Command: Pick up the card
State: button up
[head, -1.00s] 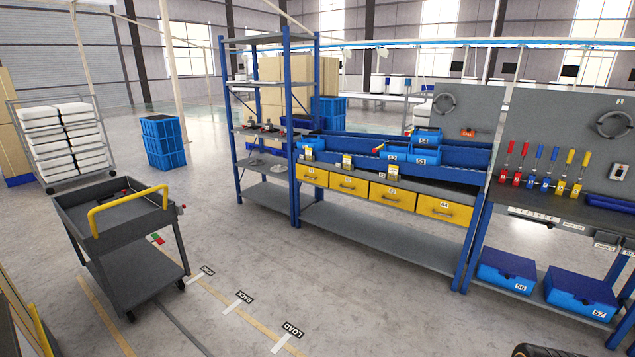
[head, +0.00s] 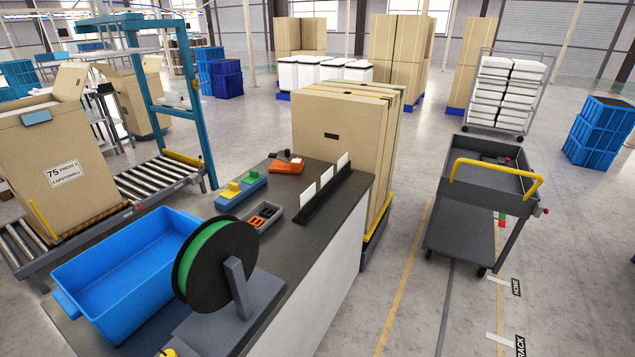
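Several white cards stand upright in a black slotted holder (head: 318,197) on the dark counter; one white card (head: 343,161) is at its far end and another white card (head: 308,195) nearer. Which one is the task's card is not clear. My gripper is not in view.
The counter (head: 290,225) also bears a blue bin (head: 125,280), a green spool (head: 208,262) and an orange tool (head: 286,165). A grey cart (head: 490,190) with a yellow handle stands right. A roller conveyor (head: 160,178) runs left. Floor between counter and cart is free.

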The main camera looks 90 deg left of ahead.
aim_at(325, 177)
jog(key=u, duration=2.4)
jog(key=i, duration=3.65)
jog(key=u, duration=3.65)
